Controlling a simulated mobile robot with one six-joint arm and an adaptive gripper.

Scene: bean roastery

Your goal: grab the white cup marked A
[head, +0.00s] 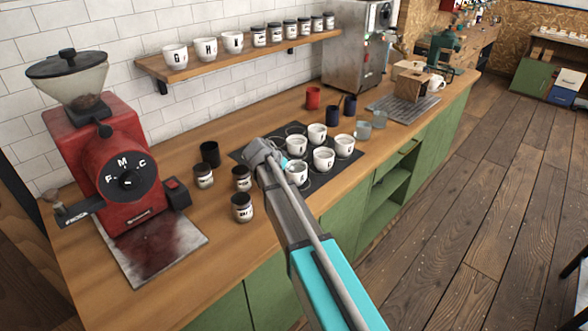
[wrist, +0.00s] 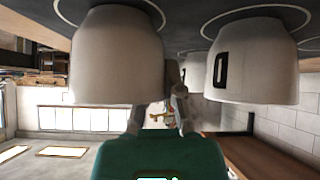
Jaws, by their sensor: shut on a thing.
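Several white cups stand upright on a black mat (head: 319,178) on the counter. My gripper (head: 284,161) is low at the mat's left end, beside the front-left white cup (head: 297,174). In the wrist view, which is upside down, my gripper (wrist: 160,108) is shut on the wall of that near white cup (wrist: 115,60). One finger is partly hidden behind the cup wall, the other shows outside it. No letter shows on its face in the wrist view, and I cannot read its mark surely in the head view. A lettered white cup (wrist: 255,65) stands beside it, apart.
A black tumbler (head: 210,153) and small jars (head: 242,207) stand left of the mat. A red grinder (head: 115,165) is farther left. A red cup (head: 313,98) and dark cups (head: 333,116) stand behind. The front counter strip is mostly clear.

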